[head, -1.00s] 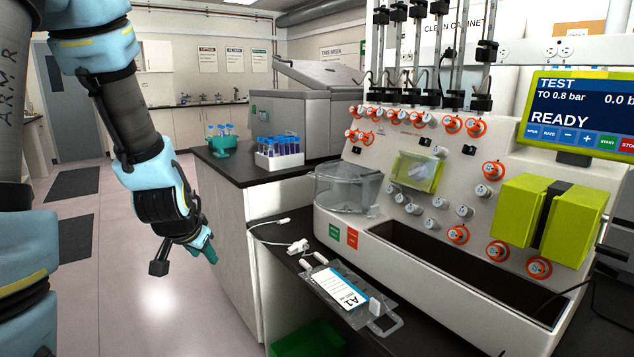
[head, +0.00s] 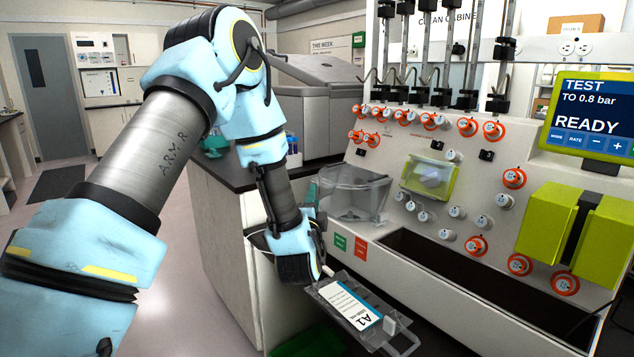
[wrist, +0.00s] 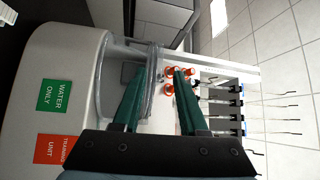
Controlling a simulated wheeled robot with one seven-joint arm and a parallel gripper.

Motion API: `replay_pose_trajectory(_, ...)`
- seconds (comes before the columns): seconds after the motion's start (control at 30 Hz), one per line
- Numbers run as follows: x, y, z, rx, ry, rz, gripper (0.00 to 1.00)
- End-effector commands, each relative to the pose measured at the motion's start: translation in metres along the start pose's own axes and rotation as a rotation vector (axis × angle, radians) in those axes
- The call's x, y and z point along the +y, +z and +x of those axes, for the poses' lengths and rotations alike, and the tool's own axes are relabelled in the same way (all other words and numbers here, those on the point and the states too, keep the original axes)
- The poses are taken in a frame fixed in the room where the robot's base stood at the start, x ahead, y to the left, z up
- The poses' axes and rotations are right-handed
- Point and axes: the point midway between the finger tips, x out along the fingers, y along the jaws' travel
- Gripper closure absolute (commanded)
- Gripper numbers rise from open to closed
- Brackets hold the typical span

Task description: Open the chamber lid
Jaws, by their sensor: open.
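The clear round chamber (head: 352,200) sits at the left end of the white cell processor. Its clear lid (head: 350,174) looks flat and closed on top, though its edges are hard to make out. In the wrist view the clear chamber wall and rim (wrist: 152,85) show sideways, partly behind the fingers. My gripper (wrist: 164,70) has two teal fingers apart with nothing between them. In the head view its teal tip (head: 312,192) shows just left of the chamber, mostly hidden by my wrist. I cannot tell whether it touches the chamber.
A clear bag labelled A1 (head: 352,308) lies on the dark bench in front of the machine. Orange-ringed knobs (head: 467,126) and a yellow-green door (head: 430,178) are on the panel. Hanging rods with hooks (head: 425,60) rise behind. A tube rack stands behind my arm.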

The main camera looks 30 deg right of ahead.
Motion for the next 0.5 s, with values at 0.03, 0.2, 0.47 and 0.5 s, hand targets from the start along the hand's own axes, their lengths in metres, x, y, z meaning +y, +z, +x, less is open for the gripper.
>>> replay_pose_trajectory(0.03, -0.003, 0.000, 0.010, -0.001, 0.000, -0.002, 0.58)
replay_pose_trajectory(0.2, -0.004, 0.000, 0.043, -0.001, 0.000, -0.002, 0.58)
replay_pose_trajectory(0.47, -0.002, 0.000, 0.076, 0.000, 0.002, -0.003, 0.58)
replay_pose_trajectory(0.5, -0.002, 0.000, 0.079, 0.000, 0.001, -0.003, 0.58)
